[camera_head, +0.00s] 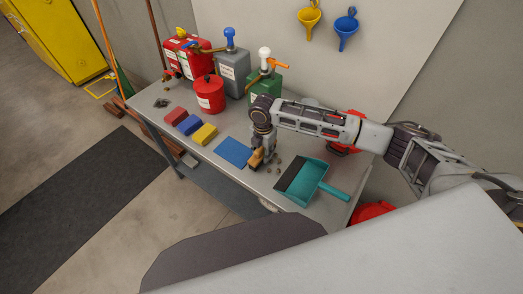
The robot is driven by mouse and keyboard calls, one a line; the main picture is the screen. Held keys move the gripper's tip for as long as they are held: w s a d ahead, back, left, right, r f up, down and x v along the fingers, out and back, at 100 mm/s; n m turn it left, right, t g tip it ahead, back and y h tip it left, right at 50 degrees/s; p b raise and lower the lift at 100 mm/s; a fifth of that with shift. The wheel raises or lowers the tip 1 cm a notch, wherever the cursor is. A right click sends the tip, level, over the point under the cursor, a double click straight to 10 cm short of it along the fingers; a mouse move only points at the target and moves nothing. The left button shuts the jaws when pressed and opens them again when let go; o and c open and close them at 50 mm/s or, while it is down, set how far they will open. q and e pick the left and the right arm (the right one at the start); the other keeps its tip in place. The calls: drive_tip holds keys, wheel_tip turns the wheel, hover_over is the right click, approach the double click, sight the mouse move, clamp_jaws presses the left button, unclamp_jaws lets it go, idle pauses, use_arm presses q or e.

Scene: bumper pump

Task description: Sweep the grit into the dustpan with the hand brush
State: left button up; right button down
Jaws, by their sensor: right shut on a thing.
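The teal dustpan (316,172) lies on the grey workbench (222,182) near its right end, its dark open side facing left and its handle pointing right. Several small dark bits of grit (277,167) lie on the bench just left of the dustpan. My right gripper (261,148) points down over the bench and is shut on the hand brush. The brush (256,158), tan where it shows, is at the left of the grit, partly hidden by the gripper. I cannot tell whether its bristles touch the bench. My left gripper is out of view.
A blue mat (232,152) lies left of the brush. A red can (209,95) and several containers with pumps, including a grey one (233,73), line the back. A red object (343,146) is partly behind my right arm.

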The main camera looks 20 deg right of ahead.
sight(282, 169)
drive_tip(key=shift+s+d, duration=0.25)
drive_tip(key=shift+s+d+p, duration=0.35)
drive_tip(key=shift+s+p, duration=0.15)
drive_tip(key=shift+p, duration=0.25)
drive_tip(key=shift+s+d+p, duration=0.85)
drive_tip(key=shift+s+p, duration=0.25)
drive_tip(key=shift+p, duration=0.05)
drive_tip(key=shift+s+d+p, duration=0.85)
drive_tip(key=shift+s+p, duration=0.25)
drive_tip(key=shift+s+d+f+p, duration=0.1)
drive_tip(key=shift+s+d+p, duration=0.3)
drive_tip(key=shift+s+p, duration=0.2)
drive_tip(key=shift+s+d+r+p, duration=0.2)
drive_tip(key=shift+s+d+p, duration=0.5)
drive_tip(key=shift+s, duration=0.2)
drive_tip(key=shift+s+d+r, duration=0.2)
drive_tip(key=shift+s+d, duration=0.5)
drive_tip(key=shift+s, duration=0.1)
idle(0.4)
drive_tip(key=shift+s+d, duration=0.1)
drive_tip(key=shift+s, duration=0.05)
drive_tip(key=shift+s+d+r, duration=0.1)
drive_tip(key=shift+s+d, duration=1.15)
drive_tip(key=shift+s, duration=0.3)
